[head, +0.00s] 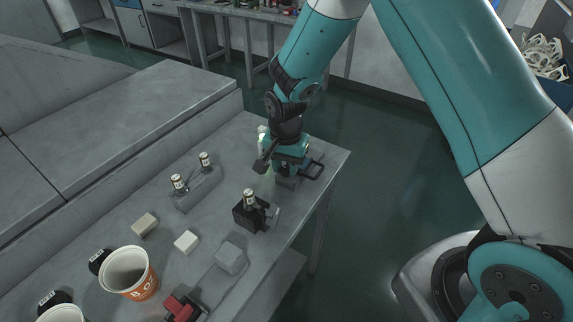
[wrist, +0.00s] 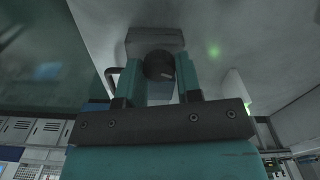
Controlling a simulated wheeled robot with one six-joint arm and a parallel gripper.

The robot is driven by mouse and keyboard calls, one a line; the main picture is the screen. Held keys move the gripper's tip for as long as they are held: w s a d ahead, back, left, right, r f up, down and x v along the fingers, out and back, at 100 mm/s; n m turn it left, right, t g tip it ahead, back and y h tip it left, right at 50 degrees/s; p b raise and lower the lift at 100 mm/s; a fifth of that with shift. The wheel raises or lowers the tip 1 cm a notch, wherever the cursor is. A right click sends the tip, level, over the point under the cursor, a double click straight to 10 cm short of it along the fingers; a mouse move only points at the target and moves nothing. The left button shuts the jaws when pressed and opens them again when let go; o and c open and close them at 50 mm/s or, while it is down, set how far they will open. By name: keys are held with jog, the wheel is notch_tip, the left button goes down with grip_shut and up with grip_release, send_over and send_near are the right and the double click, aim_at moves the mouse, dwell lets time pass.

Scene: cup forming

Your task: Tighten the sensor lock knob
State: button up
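A dark round knob (wrist: 158,65), which looks like the sensor lock knob, sits in front of a grey block (wrist: 155,38) in the wrist view. My gripper (wrist: 159,68) has one teal finger on each side of the knob, very close to it. I cannot tell whether both fingers press on it. In the head view my gripper (head: 287,165) points down at the far end of the grey table, over the grey block (head: 288,182). The knob is hidden there by my gripper.
A dark handle (head: 313,170) sticks out right of my gripper. A black fixture (head: 250,215) with a small vial stands nearer on the table (head: 215,240). A grey holder (head: 195,190) with two vials, pale blocks, an orange-white cup (head: 128,273) and a red part (head: 180,307) are around.

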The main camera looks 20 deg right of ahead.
aim_at(286, 168)
jog(key=o, duration=0.4)
jog(key=shift+r, duration=0.15)
notch_tip(286, 168, up, 17)
jog(key=b, duration=0.1)
jog(key=shift+r+b, duration=0.15)
jog(key=shift+b, duration=0.2)
jog(key=s+a+r+n+y, duration=0.2)
jog(key=s+n, duration=0.5)
jog(key=s, duration=0.5)
jog(key=s+a+r+n+y, duration=0.2)
jog(key=s+n, duration=0.6)
jog(key=s, duration=0.5)
jog(key=shift+r, duration=0.5)
